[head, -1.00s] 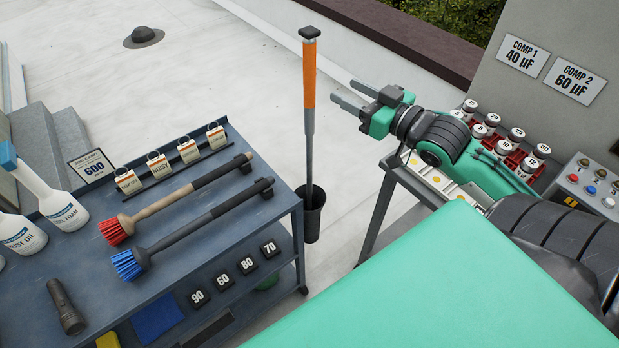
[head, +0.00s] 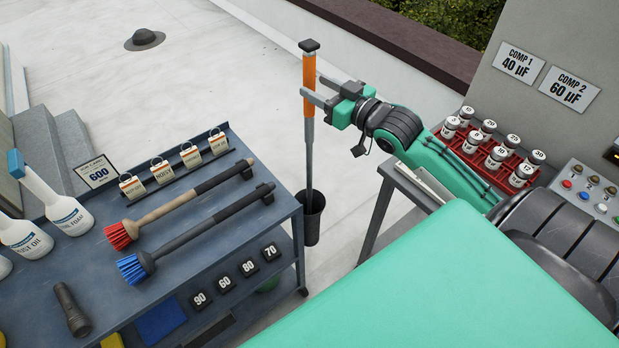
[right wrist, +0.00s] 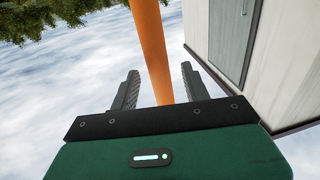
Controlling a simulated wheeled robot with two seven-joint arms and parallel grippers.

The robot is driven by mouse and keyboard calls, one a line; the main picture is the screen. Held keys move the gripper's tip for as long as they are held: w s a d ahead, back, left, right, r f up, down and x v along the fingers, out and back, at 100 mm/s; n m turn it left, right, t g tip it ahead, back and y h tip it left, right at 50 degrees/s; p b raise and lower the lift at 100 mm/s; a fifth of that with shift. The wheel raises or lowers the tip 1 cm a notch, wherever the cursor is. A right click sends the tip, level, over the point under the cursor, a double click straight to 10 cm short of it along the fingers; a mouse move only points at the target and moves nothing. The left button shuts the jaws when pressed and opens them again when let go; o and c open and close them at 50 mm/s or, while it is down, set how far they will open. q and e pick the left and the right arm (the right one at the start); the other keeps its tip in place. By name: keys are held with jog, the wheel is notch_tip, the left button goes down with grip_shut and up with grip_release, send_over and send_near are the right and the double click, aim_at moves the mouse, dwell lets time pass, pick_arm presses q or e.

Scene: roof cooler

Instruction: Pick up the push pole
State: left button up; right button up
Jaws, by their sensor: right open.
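The push pole (head: 309,130) stands upright in a dark cup-shaped holder (head: 311,226) between the blue cart and the bench at the right. It has an orange grip with a black cap and a grey shaft. My right gripper (head: 312,91) is open at the orange grip. In the right wrist view the orange grip (right wrist: 151,50) passes between the two spread fingers of the gripper (right wrist: 158,90), with a gap on each side. My left gripper is not in view.
The blue cart (head: 215,215) at the left carries two brushes, spray bottles and tags. A bench (head: 385,195) stands at the right with a red rack of canisters (head: 482,160) beyond it.

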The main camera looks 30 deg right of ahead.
aim_at(314, 85)
jog(key=shift+p+x, duration=0.55)
jog(key=shift+x, duration=1.25)
jog(key=shift+d, duration=0.1)
grip_shut()
